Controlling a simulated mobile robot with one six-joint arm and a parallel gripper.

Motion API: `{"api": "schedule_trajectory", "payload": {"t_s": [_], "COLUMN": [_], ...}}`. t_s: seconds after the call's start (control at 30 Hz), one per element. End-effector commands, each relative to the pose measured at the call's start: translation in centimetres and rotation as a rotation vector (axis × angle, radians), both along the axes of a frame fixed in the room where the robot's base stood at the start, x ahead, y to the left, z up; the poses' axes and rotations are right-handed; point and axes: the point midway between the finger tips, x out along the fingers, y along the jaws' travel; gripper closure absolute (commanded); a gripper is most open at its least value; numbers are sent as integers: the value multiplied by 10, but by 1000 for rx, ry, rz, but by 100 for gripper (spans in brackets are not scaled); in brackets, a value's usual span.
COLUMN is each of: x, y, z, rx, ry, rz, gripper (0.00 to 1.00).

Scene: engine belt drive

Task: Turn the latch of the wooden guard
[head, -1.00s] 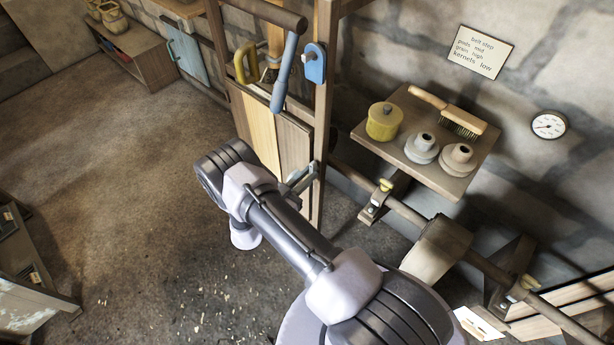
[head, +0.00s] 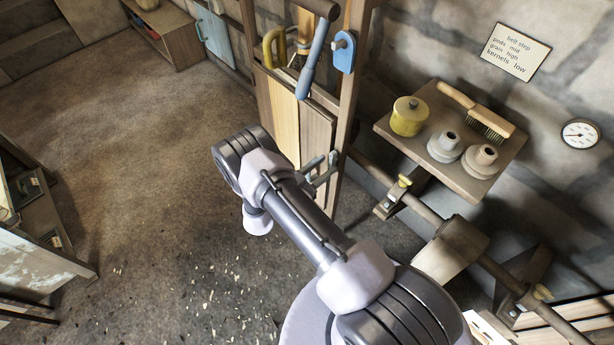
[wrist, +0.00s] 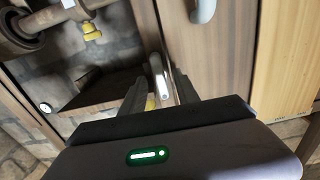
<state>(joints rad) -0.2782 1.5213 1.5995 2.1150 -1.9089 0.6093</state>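The wooden guard (head: 318,134) is a panel of upright boards in a post frame, just beyond my arm. In the wrist view its brown board (wrist: 229,65) fills the upper right. A pale metal latch bar (wrist: 158,76) lies at the seam between board and post. My gripper (wrist: 160,90) has its two dark fingers apart, one on each side of the bar; contact cannot be told. In the head view small grey metal parts (head: 318,170) show at the guard's right edge, where latch and fingertips cannot be told apart. A curved grey handle (wrist: 203,10) is on the board.
A shelf (head: 462,184) with a yellow pot (head: 409,116), two grey pulleys and a brush (head: 490,124) stands right of the guard. A shaft (head: 421,208) runs below it. A blue lever (head: 312,62) hangs above the guard. The floor at left is open.

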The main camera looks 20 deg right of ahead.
Motion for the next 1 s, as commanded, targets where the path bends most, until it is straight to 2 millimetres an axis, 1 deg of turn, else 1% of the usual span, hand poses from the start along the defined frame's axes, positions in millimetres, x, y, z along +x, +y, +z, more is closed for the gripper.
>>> {"api": "schedule_trajectory", "payload": {"t_s": [0.07, 0.17, 0.2, 0.3, 0.4, 0.5, 0.6, 0.67, 1.0], "x": [-5, -16, -21, -32, -43, -50, -54, -55, -56], "y": [17, 48, 61, 93, 119, 139, 149, 152, 153], "z": [2, 2, 2, 2, 1, 1, 0, 0, 0], "rx": [0, 0, 0, 1, 0, 0, 0, 0, 0], "ry": [1, 1, 0, -2, -1, -1, -1, 0, 0], "rz": [5, 8, 8, 8, 5, 3, 2, 1, 0], "gripper": [63, 63, 63, 63, 63, 63, 63, 63, 63]}}
